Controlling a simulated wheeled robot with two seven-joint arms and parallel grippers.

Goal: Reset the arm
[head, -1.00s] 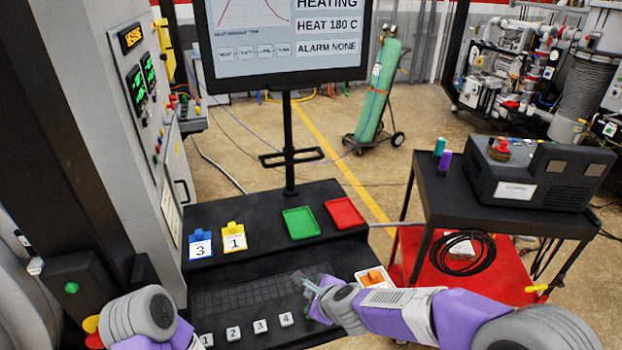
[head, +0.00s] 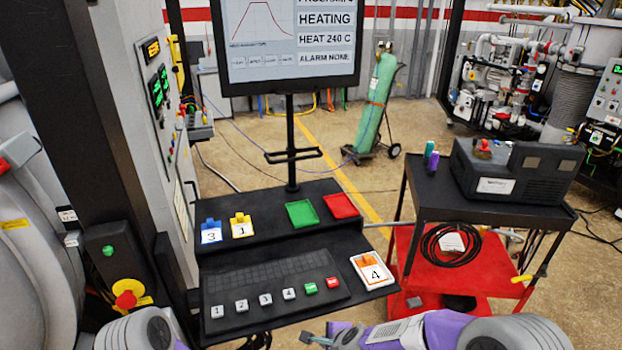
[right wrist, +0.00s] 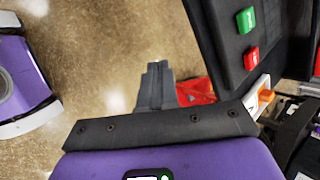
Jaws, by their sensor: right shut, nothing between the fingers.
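My right gripper (head: 312,338) is at the bottom of the head view, below the front edge of the console (head: 322,314) and clear of its keys. In the right wrist view its fingers (right wrist: 157,72) are together with nothing between them, pointing over the floor beside the console. My right forearm runs off to the lower right. Part of my left arm (head: 142,334) shows at the bottom left; its gripper is out of frame.
The console holds numbered, green and red keys, blue card 3 (head: 211,232), yellow card 1 (head: 241,226), orange card 4 (head: 372,271), a green tray (head: 302,214) and a red tray (head: 341,206). A black cart (head: 440,205) stands right. A monitor (head: 290,78) reads HEAT 240 C.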

